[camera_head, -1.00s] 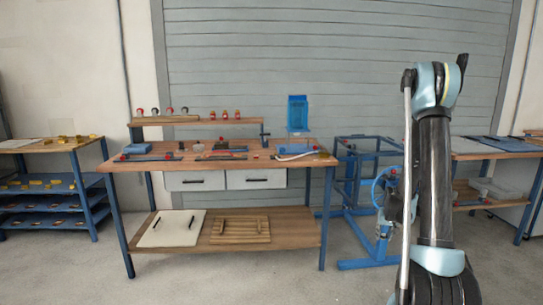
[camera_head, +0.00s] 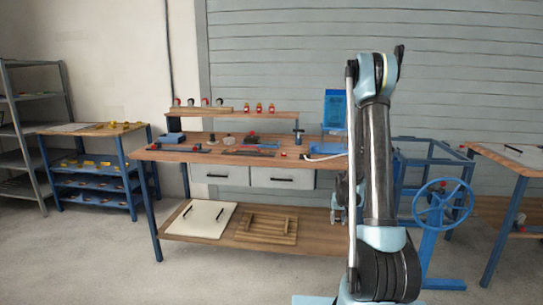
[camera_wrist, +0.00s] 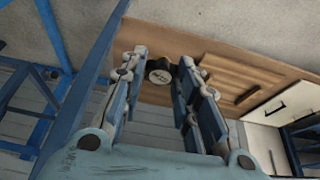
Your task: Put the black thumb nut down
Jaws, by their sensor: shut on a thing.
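The black thumb nut (camera_wrist: 160,71) is a small dark round piece with a pale face, held between the fingertips of my gripper (camera_wrist: 162,66) in the wrist view. My gripper is shut on it, in front of the wooden lower shelf. In the head view my gripper (camera_head: 340,200) is mostly hidden beside my arm, low at the right end of the workbench (camera_head: 200,156). The nut cannot be made out there.
The lower shelf holds a white board (camera_head: 201,218) and a slatted wooden rack (camera_head: 267,227). A blue frame with a handwheel (camera_head: 443,204) stands right. Open floor lies in front.

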